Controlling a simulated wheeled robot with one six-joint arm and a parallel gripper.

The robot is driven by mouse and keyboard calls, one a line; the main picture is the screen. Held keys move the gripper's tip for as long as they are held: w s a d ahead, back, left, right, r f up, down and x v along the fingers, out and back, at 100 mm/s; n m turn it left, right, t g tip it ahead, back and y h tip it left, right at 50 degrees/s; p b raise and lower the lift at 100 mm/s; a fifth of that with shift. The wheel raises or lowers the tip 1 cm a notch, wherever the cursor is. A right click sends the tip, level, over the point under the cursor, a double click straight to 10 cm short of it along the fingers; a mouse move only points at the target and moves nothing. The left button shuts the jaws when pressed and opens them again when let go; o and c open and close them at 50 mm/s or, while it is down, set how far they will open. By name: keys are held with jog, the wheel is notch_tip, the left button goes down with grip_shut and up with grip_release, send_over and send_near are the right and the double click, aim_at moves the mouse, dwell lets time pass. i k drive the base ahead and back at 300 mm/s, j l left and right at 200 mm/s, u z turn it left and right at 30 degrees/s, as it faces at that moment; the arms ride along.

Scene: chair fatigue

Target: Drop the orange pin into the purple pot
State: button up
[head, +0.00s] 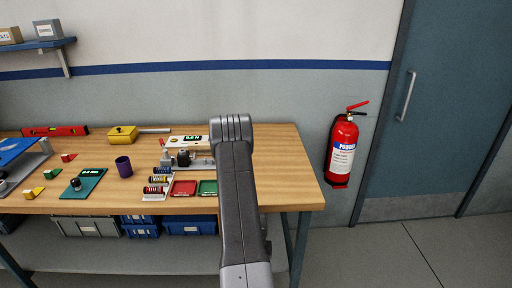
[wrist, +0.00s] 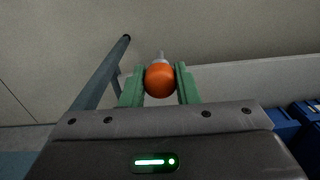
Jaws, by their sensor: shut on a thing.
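The orange pin (wrist: 160,82) is between the green fingers of my gripper (wrist: 159,78) in the wrist view. Its round orange head faces the camera, and a thin grey tip shows beyond it. My gripper is shut on it. The purple pot (head: 123,167) stands upright on the wooden workbench, left of the middle, in the head view. The pot is not in the wrist view. In the head view my arm rises in front of the bench's right part, and the gripper and pin cannot be made out there.
On the workbench (head: 280,178) a teal board (head: 93,181) lies left of the pot. A battery rack (head: 155,192), a red tray (head: 184,188) and a green tray (head: 207,187) lie to its right. A yellow tool (head: 123,135) lies behind. A fire extinguisher (head: 343,150) hangs on the wall.

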aim_at(130, 167)
jog(key=j+z, duration=0.65)
jog(key=j, duration=0.25)
jog(key=k+j+z, duration=0.15)
jog(key=j+z, duration=0.2)
jog(key=k+j+z, duration=0.15)
jog(key=j+z, duration=0.2)
jog(key=k+j, duration=0.15)
jog(key=j, duration=0.2)
jog(key=k+j+z, duration=0.1)
jog(key=j, duration=0.3)
jog(key=k+j, duration=0.45)
jog(key=j, duration=0.25)
jog(key=k+j+z, duration=0.1)
jog(key=j, duration=0.25)
jog(key=k, duration=0.05)
